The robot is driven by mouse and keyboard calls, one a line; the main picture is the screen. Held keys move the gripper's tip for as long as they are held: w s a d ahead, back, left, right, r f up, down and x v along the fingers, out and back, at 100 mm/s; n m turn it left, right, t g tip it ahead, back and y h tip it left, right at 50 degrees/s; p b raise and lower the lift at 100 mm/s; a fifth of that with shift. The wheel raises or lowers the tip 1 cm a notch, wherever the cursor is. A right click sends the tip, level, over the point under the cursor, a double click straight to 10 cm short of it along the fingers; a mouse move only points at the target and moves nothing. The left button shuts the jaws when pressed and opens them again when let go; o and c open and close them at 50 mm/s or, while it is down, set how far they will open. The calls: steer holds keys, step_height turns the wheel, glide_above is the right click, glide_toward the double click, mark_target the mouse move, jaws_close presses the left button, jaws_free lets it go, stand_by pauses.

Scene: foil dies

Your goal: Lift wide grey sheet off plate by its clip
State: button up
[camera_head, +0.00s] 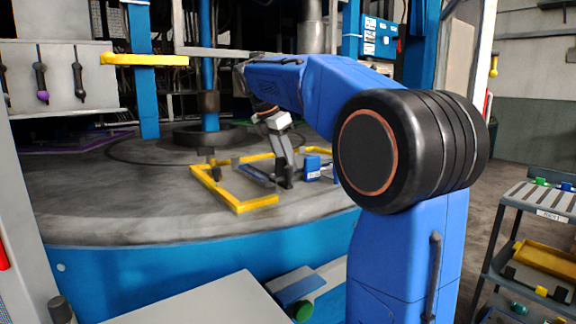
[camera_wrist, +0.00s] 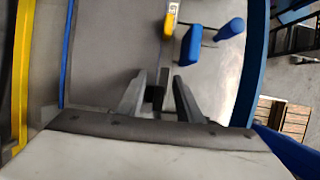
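My gripper (camera_head: 284,182) reaches down over the round grey plate (camera_head: 90,195), inside a yellow frame. In the wrist view my gripper (camera_wrist: 159,78) has its two fingers apart. A small dark piece (camera_wrist: 157,98) shows between them; I cannot tell whether it is the clip or whether a finger touches it. A grey surface edged in blue, which looks like the wide grey sheet (camera_wrist: 105,40), lies to the left below the fingers. A narrow grey strip with a yellow tip (camera_wrist: 171,22) runs from between the fingertips toward the top. The fingers partly hide what lies under them.
A blue block (camera_head: 312,168) stands right beside my gripper; a blue knobbed part (camera_wrist: 230,29) shows in the wrist view. The yellow frame (camera_head: 250,203) borders the spot. A column (camera_head: 208,70) rises behind. A shelf cart (camera_head: 540,220) stands at right.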

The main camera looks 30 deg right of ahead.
jaws_close()
steer(key=shift+r, duration=0.1)
